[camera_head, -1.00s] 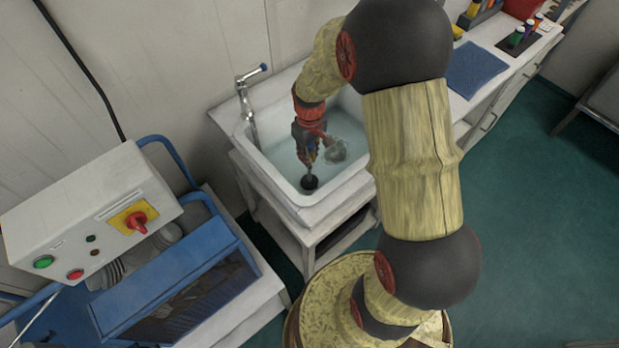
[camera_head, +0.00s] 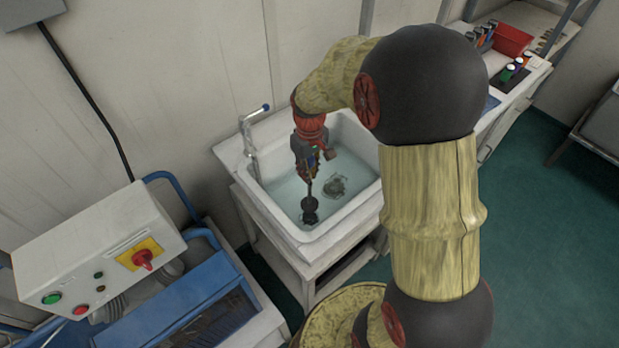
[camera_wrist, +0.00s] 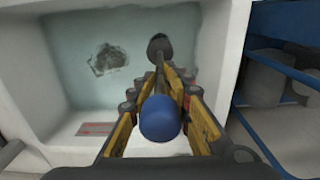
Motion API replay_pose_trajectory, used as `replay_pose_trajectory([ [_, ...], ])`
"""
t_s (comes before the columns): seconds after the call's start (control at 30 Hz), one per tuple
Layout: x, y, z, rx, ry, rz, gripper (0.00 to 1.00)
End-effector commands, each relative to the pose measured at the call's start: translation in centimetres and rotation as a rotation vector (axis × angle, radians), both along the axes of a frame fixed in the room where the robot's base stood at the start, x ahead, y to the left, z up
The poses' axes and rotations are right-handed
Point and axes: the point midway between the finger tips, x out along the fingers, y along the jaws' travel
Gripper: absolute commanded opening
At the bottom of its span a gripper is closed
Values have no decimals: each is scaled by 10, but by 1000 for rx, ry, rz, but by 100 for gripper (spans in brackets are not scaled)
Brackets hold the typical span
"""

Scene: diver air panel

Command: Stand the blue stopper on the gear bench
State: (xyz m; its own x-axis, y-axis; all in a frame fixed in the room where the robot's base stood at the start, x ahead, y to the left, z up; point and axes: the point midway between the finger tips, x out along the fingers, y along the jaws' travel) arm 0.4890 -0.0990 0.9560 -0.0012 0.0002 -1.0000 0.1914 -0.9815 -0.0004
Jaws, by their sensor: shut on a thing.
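The stopper has a blue knob (camera_wrist: 160,118), a thin dark stem and a dark round plug (camera_head: 310,202). My gripper (camera_head: 309,176) points down over the white sink (camera_head: 285,232) and is shut on the stopper, with the blue knob between its fingers in the wrist view. The plug hangs below on the stem, roughly upright, near the sink's front left. A second dark round patch shows just below it; I cannot tell whether it is the drain or a reflection. The gear bench (camera_head: 500,112) runs to the right behind my arm, which hides part of it.
Water and a greyish blurred patch (camera_head: 335,186) are in the sink. A tap (camera_head: 250,140) stands at its back left. A control box (camera_head: 100,255) is at the left. Green floor is clear at the right.

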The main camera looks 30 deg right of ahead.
Motion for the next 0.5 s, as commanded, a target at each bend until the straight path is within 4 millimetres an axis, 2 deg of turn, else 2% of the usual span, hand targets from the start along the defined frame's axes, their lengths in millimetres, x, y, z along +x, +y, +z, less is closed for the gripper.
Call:
replay_pose_trajectory([
  [0.03, 1, 0, 10, 0, -3, 0, 0],
  [0.1, 1, 0, 18, -1, -4, 0, 0],
  [0.5, 1, 0, 59, 0, -3, 0, 0],
])
